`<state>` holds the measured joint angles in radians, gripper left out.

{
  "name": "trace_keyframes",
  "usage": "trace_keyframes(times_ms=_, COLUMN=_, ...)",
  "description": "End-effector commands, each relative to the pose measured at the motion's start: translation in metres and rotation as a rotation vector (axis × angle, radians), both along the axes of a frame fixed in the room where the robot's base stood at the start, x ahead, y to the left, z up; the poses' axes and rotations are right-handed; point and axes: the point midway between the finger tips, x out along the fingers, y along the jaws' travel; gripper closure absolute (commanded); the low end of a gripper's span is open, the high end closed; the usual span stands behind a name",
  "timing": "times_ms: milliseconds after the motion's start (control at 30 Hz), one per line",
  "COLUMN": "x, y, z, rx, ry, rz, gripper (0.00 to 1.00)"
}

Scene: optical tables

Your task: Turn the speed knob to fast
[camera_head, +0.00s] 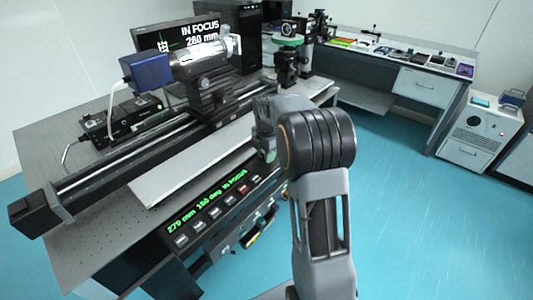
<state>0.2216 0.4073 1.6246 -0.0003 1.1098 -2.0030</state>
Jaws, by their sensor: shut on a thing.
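A control panel (213,213) runs along the front edge of the near optical table (92,238). My gripper (266,157) is at the right end of this panel, pointing down beside the table's edge. Its fingertips are small and partly hidden by my own arm. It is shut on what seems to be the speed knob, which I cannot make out. The knob's setting and its marks cannot be read.
A rail with a camera and lens barrel (200,58) stands on the near table, before a monitor (178,38) reading "IN FOCUS 280 mm". A yellow-edged item (262,232) sticks out below the panel. A white cabinet (478,132) stands right; blue floor (420,225) is clear.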

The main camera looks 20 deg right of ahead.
Motion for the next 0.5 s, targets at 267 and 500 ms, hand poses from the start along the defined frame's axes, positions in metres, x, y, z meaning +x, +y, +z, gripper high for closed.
trace_keyframes(times_ms=267, x=0.0004, y=-0.0001, z=0.0023, rx=0.0, ry=-0.001, rz=-0.153, gripper=0.92)
trace_keyframes(times_ms=500, x=0.0006, y=-0.0002, z=0.0026, rx=0.0, ry=-0.001, rz=-0.376, gripper=0.92)
